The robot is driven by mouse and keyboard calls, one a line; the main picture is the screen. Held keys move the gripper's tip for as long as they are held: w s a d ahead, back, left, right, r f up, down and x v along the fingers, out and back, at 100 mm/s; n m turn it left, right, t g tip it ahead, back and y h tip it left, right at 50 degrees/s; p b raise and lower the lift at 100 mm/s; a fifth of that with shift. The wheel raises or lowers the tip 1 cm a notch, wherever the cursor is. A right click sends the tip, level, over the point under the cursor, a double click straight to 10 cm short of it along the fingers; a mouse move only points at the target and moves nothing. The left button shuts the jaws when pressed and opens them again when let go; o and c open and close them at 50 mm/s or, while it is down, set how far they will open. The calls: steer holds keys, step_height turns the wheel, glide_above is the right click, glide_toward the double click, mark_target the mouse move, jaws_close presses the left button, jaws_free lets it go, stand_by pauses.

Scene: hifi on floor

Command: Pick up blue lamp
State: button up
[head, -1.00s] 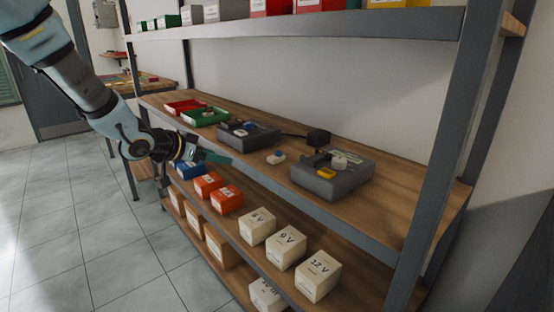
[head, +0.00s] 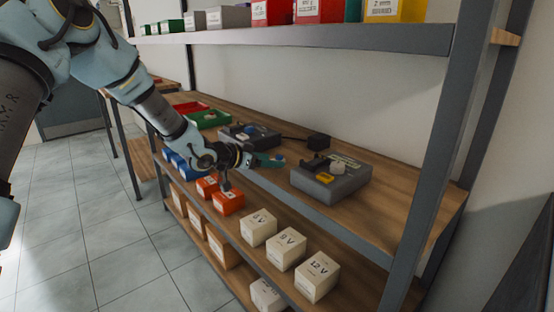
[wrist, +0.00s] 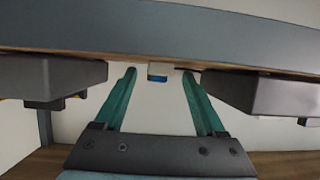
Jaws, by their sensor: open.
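The blue lamp is a small white piece with a blue part (head: 280,157), lying on the wooden middle shelf between two grey boxes. In the wrist view my gripper (wrist: 159,84) is open and empty, fingers spread on either side of the lamp's line. Its fingertips partly cover the lamp in the head view.
A grey box (head: 333,180) with a yellow part stands right of the lamp, another grey box (head: 249,136) left. A green tray (head: 208,119) is farther left. The upper shelf (head: 300,35) hangs above; boxes fill the lower shelf.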

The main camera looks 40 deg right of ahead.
steer(key=shift+d+f, duration=0.2)
steer(key=shift+d, duration=0.15)
jaws_close()
stand_by(0.4)
